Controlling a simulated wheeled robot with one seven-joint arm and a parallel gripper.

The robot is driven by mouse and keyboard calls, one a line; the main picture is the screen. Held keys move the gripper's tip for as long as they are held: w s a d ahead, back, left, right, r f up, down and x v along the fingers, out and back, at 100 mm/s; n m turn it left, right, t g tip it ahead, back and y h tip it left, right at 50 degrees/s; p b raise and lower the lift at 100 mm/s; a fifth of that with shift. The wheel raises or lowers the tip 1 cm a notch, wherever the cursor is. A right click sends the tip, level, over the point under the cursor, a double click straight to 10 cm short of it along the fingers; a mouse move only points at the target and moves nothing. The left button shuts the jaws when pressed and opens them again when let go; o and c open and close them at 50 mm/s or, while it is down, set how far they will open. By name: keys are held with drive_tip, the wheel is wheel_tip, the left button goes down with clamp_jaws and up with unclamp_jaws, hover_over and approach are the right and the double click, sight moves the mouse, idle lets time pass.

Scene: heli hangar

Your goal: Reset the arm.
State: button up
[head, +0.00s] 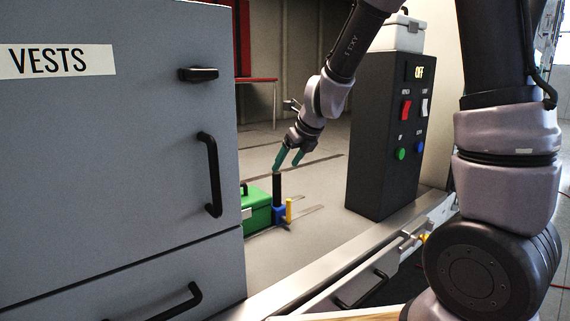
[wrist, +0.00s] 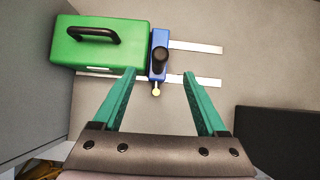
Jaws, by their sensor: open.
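My gripper (head: 288,160) has green fingers spread apart and empty. In the head view it hangs just above a black upright handle (head: 277,189) on a small blue block (head: 279,214). In the wrist view my gripper (wrist: 160,88) shows with its two fingertips wide apart. The blue block (wrist: 159,42) with its round black handle top (wrist: 161,58) lies beyond the fingertips, nearer the left finger. My arm reaches in from the upper right of the head view.
A green case (wrist: 105,45) sits against the blue block. A grey cabinet labelled VESTS (head: 110,150) stands at left. A dark control box (head: 385,130) with switches and buttons stands at right, with a white case (head: 403,33) on top. Counter between is mostly clear.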

drive_tip(key=s+d+r+n, duration=0.8)
drive_tip(key=r+n, duration=0.4)
drive_tip(key=s+d+r+n+t+h, duration=0.1)
drive_tip(key=s+d+r+n+h, duration=0.1)
drive_tip(key=s+d+n, duration=0.7)
drive_tip(key=s+r+n, duration=0.1)
drive_tip(key=s+n, duration=0.3)
drive_tip(key=shift+s+d+r, duration=0.2)
drive_tip(key=shift+s+r, duration=0.1)
drive_tip(key=shift+r, duration=0.1)
